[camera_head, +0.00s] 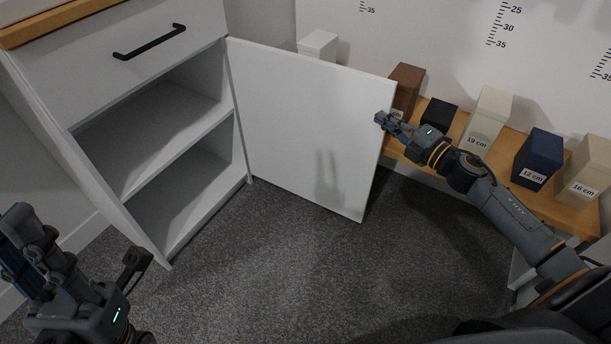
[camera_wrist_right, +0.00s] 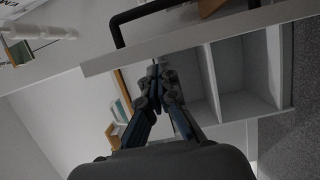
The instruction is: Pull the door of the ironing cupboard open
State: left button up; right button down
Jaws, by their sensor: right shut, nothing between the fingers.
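The white cupboard (camera_head: 91,176) stands at the left in the head view. Its door (camera_head: 297,125) is swung wide open, hinged at the cupboard's right side, with its plain inner face towards me. Two shelf spaces show inside. My right gripper (camera_head: 380,117) is just past the door's upper free corner; I cannot tell whether it touches. In the right wrist view its fingers (camera_wrist_right: 157,68) are closed together and empty, with cupboard compartments (camera_wrist_right: 240,78) beyond. My left gripper (camera_head: 32,232) is low at the left, clear of the door; its jaw gap is unclear.
A drawer with a black bar handle (camera_head: 150,42) sits above the shelf spaces. A wooden ledge (camera_head: 566,207) behind the door carries several labelled boxes, including a blue box (camera_head: 537,158) and a brown box (camera_head: 404,88). The grey carpet (camera_head: 290,260) before the door is clear.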

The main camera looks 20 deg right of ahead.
jog(key=shift+w+d, duration=0.6)
jog(key=shift+d, duration=0.15)
notch_tip(320, 180, up, 10)
dwell(0.5)
